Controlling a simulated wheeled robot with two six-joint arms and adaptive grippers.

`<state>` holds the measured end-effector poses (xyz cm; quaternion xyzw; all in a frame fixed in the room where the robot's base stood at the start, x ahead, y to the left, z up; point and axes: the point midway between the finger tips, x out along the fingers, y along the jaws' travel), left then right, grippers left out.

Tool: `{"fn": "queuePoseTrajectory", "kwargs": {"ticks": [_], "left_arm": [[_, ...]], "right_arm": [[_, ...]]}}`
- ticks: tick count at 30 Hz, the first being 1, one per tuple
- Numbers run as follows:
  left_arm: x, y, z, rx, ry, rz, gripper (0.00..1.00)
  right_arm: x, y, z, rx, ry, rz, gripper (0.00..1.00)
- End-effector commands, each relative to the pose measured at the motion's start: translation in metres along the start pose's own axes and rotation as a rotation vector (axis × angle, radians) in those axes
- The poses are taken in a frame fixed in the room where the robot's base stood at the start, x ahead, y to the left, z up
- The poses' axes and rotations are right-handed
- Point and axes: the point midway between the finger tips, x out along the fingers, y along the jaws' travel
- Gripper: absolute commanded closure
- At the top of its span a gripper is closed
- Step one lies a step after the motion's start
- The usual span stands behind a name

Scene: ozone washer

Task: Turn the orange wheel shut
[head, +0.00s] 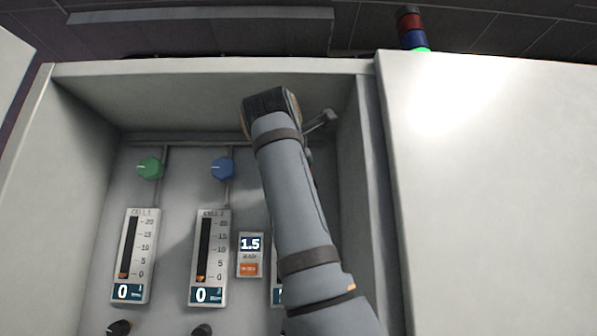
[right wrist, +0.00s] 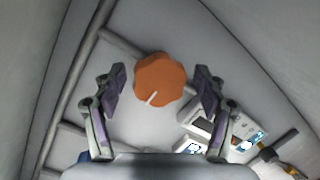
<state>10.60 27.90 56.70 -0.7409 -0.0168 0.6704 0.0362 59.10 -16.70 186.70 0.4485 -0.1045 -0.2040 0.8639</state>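The orange wheel (right wrist: 159,79) is a knob with a scalloped edge and a white pointer line that points down and slightly left in the right wrist view. My right gripper (right wrist: 160,81) is open, with one finger on each side of the wheel and a visible gap to it on both sides. In the head view my right arm hides the wheel, and only a bit of the gripper (head: 322,121) shows beyond the wrist. My left gripper is not in view.
A green knob (head: 151,167) and a blue knob (head: 222,168) sit on pipes left of my arm. Below them are gauges (head: 135,256) (head: 210,257) reading 0 and a 1.5 display (head: 250,254). Cabinet side walls (head: 356,180) enclose the recess; a grey panel (head: 490,190) stands right.

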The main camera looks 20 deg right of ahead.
Motion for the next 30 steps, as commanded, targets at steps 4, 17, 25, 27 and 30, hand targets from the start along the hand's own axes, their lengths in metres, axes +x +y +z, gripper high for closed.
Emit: {"fn": "queuePoseTrajectory", "kwargs": {"ticks": [4,17,25,27,30], "left_arm": [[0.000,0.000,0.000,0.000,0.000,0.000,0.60],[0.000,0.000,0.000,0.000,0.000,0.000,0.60],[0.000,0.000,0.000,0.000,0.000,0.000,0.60],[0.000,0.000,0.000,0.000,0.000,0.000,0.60],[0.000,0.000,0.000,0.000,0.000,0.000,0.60]], "right_arm": [[0.000,0.001,0.001,0.001,-0.002,0.002,0.28],[-0.062,0.001,0.000,0.001,-0.001,0.003,0.28],[-0.075,0.000,0.000,0.001,0.000,0.000,0.28],[-0.075,0.000,0.000,0.001,-0.001,0.001,0.28],[-0.075,0.000,0.000,0.001,-0.001,0.001,0.28]]}}
